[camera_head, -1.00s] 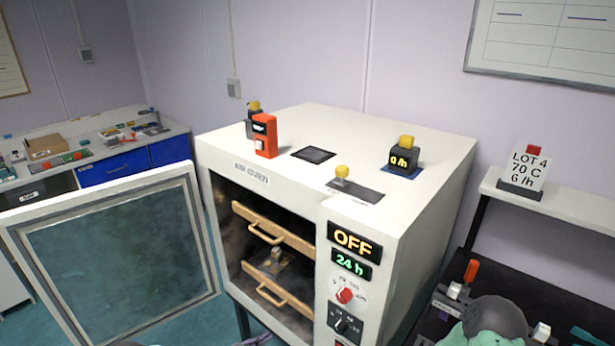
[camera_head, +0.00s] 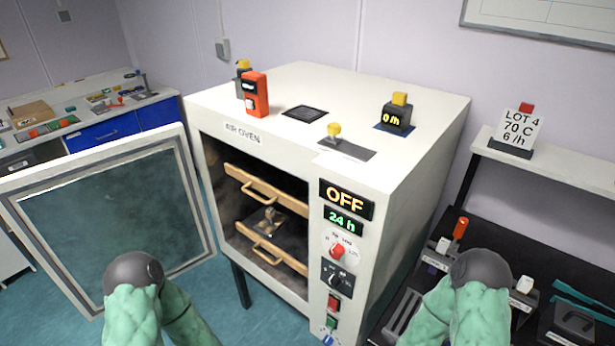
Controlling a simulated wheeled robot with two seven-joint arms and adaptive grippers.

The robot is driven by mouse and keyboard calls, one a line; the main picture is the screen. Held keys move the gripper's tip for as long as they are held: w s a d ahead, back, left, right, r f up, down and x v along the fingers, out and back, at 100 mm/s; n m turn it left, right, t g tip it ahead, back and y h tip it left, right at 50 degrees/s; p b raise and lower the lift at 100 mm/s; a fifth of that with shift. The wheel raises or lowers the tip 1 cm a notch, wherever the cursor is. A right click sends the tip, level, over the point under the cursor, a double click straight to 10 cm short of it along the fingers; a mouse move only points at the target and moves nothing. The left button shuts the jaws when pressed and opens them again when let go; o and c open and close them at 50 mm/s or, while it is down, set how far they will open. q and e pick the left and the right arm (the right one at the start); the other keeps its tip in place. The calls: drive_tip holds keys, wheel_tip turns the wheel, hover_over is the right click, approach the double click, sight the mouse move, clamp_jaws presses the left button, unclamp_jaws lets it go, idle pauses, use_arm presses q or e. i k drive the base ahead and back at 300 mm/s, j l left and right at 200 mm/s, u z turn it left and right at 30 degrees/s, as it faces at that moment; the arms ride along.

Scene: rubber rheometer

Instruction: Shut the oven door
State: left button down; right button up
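The air oven (camera_head: 400,170) is a white cabinet whose display reads OFF, with 24 h below it. Its door (camera_head: 110,210), a white frame with a dark glass pane, stands wide open to the left. Inside the oven are wooden-fronted racks (camera_head: 262,195) with handles and a small metal piece between them. My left arm, in a green sleeve with a dark round end, is in front of the door's lower right part. My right arm is in front of the dark bench at lower right. Neither arm's gripper fingers show.
On the oven top stand an orange device (camera_head: 255,94), a yellow knob (camera_head: 334,130) and a 0 /h block (camera_head: 396,114). A LOT 4 sign (camera_head: 516,132) stands on the right shelf. A blue-drawered bench (camera_head: 90,110) is at back left. Floor is clear below the door.

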sight(76, 213)
drive_tip(key=j+z, duration=0.1)
drive_tip(key=j, duration=0.7)
drive_tip(key=j+z, duration=0.1)
drive_tip(key=j, duration=0.65)
drive_tip(key=j+z, duration=0.15)
drive_tip(key=j, duration=0.65)
drive_tip(key=k+j+z, duration=0.1)
drive_tip(key=j, duration=0.65)
drive_tip(key=j+z, duration=0.1)
drive_tip(key=j, duration=0.7)
drive_tip(key=i+j+z, duration=0.1)
drive_tip(key=j+z, duration=0.3)
drive_tip(key=j, duration=0.25)
drive_tip(key=j+z, duration=0.35)
drive_tip(key=j, duration=0.3)
drive_tip(key=j+z, duration=0.4)
drive_tip(key=j, duration=0.3)
drive_tip(key=k+j+z, duration=0.25)
drive_tip(key=j+z, duration=0.15)
drive_tip(key=j, duration=0.2)
